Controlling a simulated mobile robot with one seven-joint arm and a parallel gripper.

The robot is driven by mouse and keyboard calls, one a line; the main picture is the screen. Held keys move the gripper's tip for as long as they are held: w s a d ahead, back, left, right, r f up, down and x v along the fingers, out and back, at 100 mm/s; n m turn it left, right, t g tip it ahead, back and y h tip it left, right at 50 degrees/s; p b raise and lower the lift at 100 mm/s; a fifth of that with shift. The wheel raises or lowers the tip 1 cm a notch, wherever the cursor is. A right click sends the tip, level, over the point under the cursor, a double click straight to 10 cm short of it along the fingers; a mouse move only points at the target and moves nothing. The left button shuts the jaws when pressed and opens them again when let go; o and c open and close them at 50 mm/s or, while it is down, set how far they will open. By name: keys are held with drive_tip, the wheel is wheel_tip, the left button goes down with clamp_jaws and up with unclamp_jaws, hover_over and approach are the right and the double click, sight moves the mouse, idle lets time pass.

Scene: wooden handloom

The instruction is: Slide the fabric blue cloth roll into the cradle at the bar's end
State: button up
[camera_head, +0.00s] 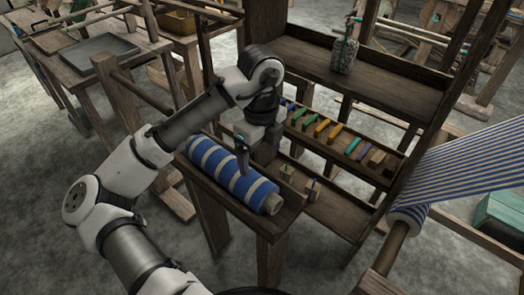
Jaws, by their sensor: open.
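A blue cloth roll with beige bands (213,163) lies on a small wooden table, with a pale core end showing at its lower right. My gripper (243,168) points down at the middle of the roll, over or against it. Contact cannot be made out. Its jaws are open, and the arm comes in from the lower left. At the right, a wooden bar (390,250) carries a rolled striped blue cloth (410,217). I cannot clearly make out a cradle at the bar's end.
A wooden shelf rack (400,85) stands behind the table, with a row of coloured blocks (323,127) and a patterned bottle (344,52). Small blocks (312,189) sit on a lower shelf. A striped cloth (470,165) stretches at the right. A grey tray (100,55) rests on another table.

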sight(261, 186)
drive_tip(key=shift+f, duration=0.1)
wheel_tip(261, 186, down, 14)
drive_tip(key=shift+r, duration=0.15)
idle(0.4)
drive_tip(key=c, duration=1.6)
drive_tip(key=o, duration=1.9)
drive_tip(key=shift+c, duration=0.2)
wheel_tip(261, 186, up, 14)
